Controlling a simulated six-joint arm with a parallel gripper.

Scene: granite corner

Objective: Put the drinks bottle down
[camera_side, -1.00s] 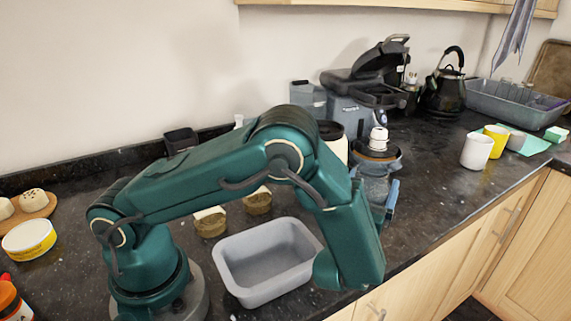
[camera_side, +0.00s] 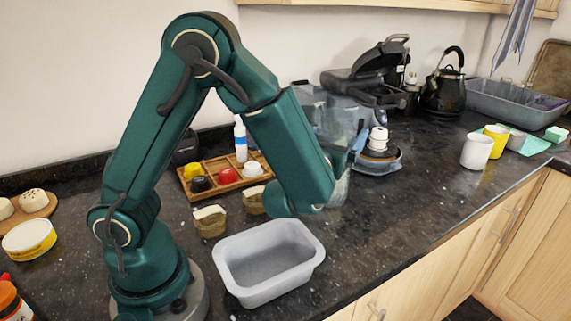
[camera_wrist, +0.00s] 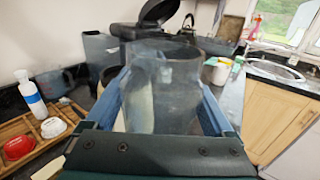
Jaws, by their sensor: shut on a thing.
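My gripper (camera_wrist: 163,84) is shut on a clear, see-through vessel (camera_wrist: 165,100), which I take as the drinks bottle. The blue fingers lie on its left and right sides in the wrist view. In the side view the bottle (camera_side: 342,188) shows faintly beyond my forearm, near the back of the dark counter. One blue finger of my gripper (camera_side: 356,148) shows there; the rest is hidden by the arm. I cannot tell whether the bottle's base touches the counter (camera_side: 420,190).
A dish with a stacked lidded thing and white knob (camera_side: 378,150) stands just right of the bottle. Left are a wooden tray (camera_side: 222,186), two small jars (camera_side: 210,222) and a grey tub (camera_side: 268,262). Counter to the right, before the white mug (camera_side: 476,151), is clear.

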